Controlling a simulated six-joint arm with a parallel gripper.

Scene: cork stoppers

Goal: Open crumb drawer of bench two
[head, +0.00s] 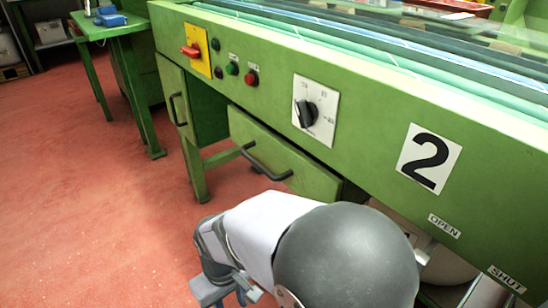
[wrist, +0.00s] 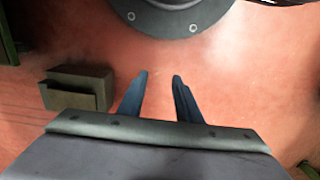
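Bench two is the green bench with a white "2" plate (head: 430,158) on its front. Below its front panel is a green drawer front (head: 305,168) with a dark bar handle (head: 265,166). The drawer looks shut or nearly so; I cannot tell exactly. My gripper (head: 228,292) is low in front of the bench, below and left of the handle and apart from it. In the wrist view my gripper (wrist: 160,74) has its two dark fingers spread with only red floor between them. The handle does not show in the wrist view.
A green panel with a vertical handle (head: 175,108) is left of the drawer. A red switch (head: 191,50), buttons and a black dial (head: 306,113) sit on the front panel. "OPEN" (head: 444,226) and "SHUT" (head: 507,278) labels are at right. Red floor at left is clear.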

